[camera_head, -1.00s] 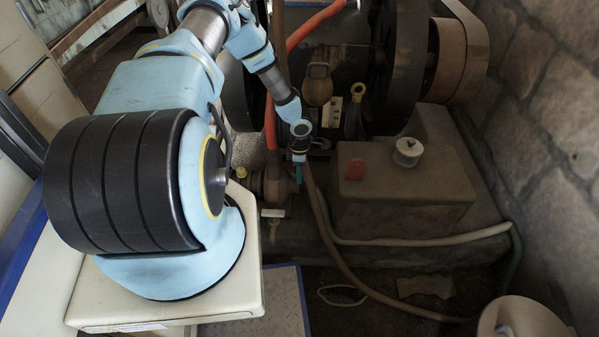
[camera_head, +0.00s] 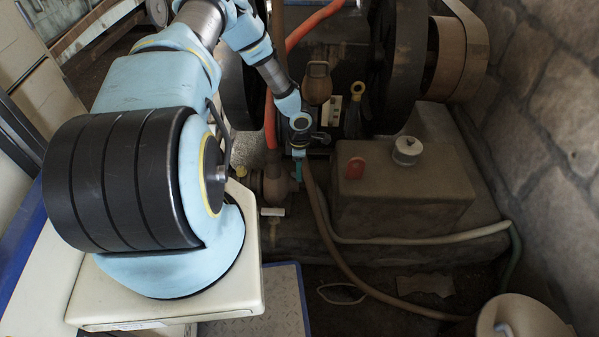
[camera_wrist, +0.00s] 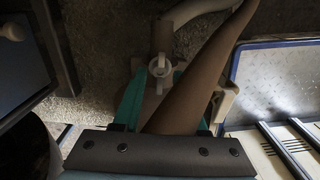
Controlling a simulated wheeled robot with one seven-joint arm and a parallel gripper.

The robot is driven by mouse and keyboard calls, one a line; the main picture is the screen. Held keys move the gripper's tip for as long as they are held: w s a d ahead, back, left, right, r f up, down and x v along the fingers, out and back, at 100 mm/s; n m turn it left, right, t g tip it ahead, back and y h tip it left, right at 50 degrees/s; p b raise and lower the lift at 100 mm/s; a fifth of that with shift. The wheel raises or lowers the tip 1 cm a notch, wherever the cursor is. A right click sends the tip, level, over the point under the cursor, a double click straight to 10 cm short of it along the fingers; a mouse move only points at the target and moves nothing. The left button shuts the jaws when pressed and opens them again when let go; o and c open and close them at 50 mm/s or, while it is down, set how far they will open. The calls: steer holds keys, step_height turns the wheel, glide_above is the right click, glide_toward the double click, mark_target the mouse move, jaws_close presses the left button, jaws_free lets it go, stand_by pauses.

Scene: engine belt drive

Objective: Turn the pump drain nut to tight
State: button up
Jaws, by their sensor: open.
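My gripper (camera_head: 299,170) is open and points down beside the brown pump body (camera_head: 275,186) in the head view. In the wrist view, the two teal fingers of my gripper (camera_wrist: 159,80) are spread apart. A small pale round fitting with a ring-like face (camera_wrist: 160,67), which looks like the drain nut, appears between the fingertips. I cannot tell how far below them it is, and no contact shows. A brown hose (camera_wrist: 212,68) crosses in front of part of the right finger. The nut cannot be made out in the head view.
A tank with a red tag (camera_head: 400,190) stands right of my gripper. A small white handle (camera_head: 272,212) is below the pump. Hoses (camera_head: 335,258) run along the floor. The flywheel (camera_head: 405,70) and belt (camera_head: 470,50) are behind; a stone wall (camera_head: 550,130) is right.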

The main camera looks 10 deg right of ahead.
step_height(320, 180, up, 9)
steer(key=shift+p, duration=0.4)
stand_by(0.4)
steer(key=w+a+r+m+t+h, duration=0.15)
steer(key=r+m, duration=0.25)
steer(key=r, duration=0.5)
steer(key=w+a+r+m+t+h, duration=0.1)
steer(key=w+a+r+m+t, duration=0.2)
steer(key=r, duration=0.6)
steer(key=s+a+r+m+g+y, duration=0.1)
steer(key=s+a+r+m, duration=0.5)
steer(key=s, duration=0.3)
steer(key=s+a+r+m+g+y, duration=0.1)
steer(key=s+a+r+m+g, duration=0.1)
steer(key=s+a+r+m, duration=0.55)
step_height(320, 180, up, 14)
steer(key=s+d+n+p, duration=0.1)
steer(key=s+n+p, duration=0.1)
steer(key=p, duration=1)
steer(key=shift+d+n+p, duration=0.2)
steer(key=shift+n+p, duration=0.1)
steer(key=shift+n, duration=0.55)
